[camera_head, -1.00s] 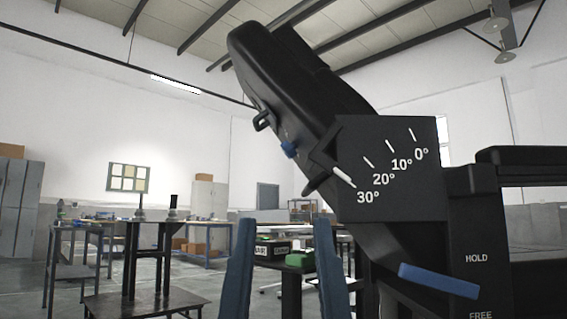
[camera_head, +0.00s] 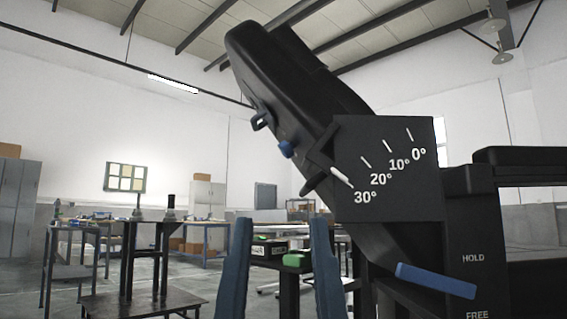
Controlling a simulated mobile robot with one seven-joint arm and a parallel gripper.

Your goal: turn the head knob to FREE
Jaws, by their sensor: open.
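The head knob (camera_head: 436,280) is a blue bar on the dark head section of a table at the lower right. It slopes down to the right, and its right end lies between the printed words HOLD and FREE. Above it, a black scale plate (camera_head: 388,170) is marked 0° to 30°, with a white pointer line at 30°. A black tilted board (camera_head: 290,90) rises up to the left behind the plate. My gripper (camera_head: 280,222) shows as two blue fingers at the bottom centre, spread open and empty. It is left of the knob, clearly apart from it.
A small blue part (camera_head: 286,149) and a black loop stick out from the tilted board's underside. A dark stand (camera_head: 146,262) with two posts is at the left. A green block (camera_head: 293,260) shows behind my fingers.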

